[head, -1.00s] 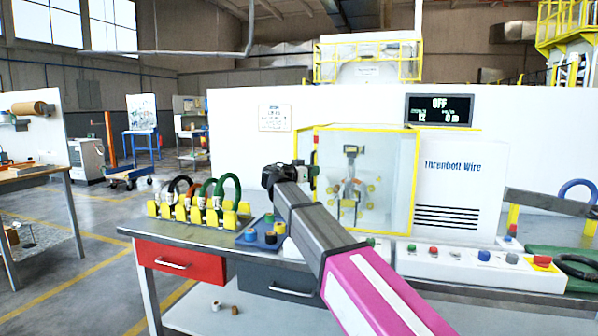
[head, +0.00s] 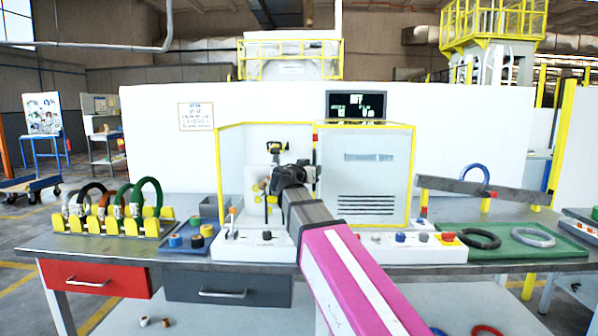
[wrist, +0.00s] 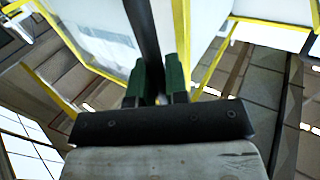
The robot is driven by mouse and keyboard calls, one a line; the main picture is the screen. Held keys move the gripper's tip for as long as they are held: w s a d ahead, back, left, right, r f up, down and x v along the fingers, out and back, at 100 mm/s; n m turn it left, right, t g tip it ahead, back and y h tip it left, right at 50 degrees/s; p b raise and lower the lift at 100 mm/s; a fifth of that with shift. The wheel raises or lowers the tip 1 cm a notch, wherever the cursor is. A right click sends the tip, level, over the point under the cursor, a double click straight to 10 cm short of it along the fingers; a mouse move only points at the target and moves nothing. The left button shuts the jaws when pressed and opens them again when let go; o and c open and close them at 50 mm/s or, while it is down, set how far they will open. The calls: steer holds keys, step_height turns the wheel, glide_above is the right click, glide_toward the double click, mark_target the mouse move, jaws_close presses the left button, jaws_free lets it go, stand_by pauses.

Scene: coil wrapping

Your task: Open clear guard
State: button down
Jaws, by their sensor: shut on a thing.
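The clear guard (head: 398,195) is a see-through panel in a yellow frame. In the head view it stands at the right, in front of the white machine housing, whose lettering and black slots show through it. The left bay with the winding mechanism (head: 272,150) is uncovered. My gripper (head: 312,172) is at the guard's left edge, below a small red piece. In the wrist view its green fingers (wrist: 160,78) are shut on a dark bar, the guard handle (wrist: 143,30). The yellow-edged panel shows beside it. The exact grip is partly hidden in the head view.
A control strip (head: 385,251) with buttons runs along the bench front below the guard. A coil rack (head: 125,226) and blue tray (head: 200,250) are at left. A green mat (head: 545,247) with rings and a grey slanted bar (head: 480,189) are at right.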

steer(key=shift+d, duration=0.6)
steer(key=c, duration=1.4)
jaws_free()
steer(key=shift+s+a, duration=0.1)
steer(key=shift+s, duration=0.05)
steer(key=v, duration=1)
steer(key=shift+s+a, duration=0.2)
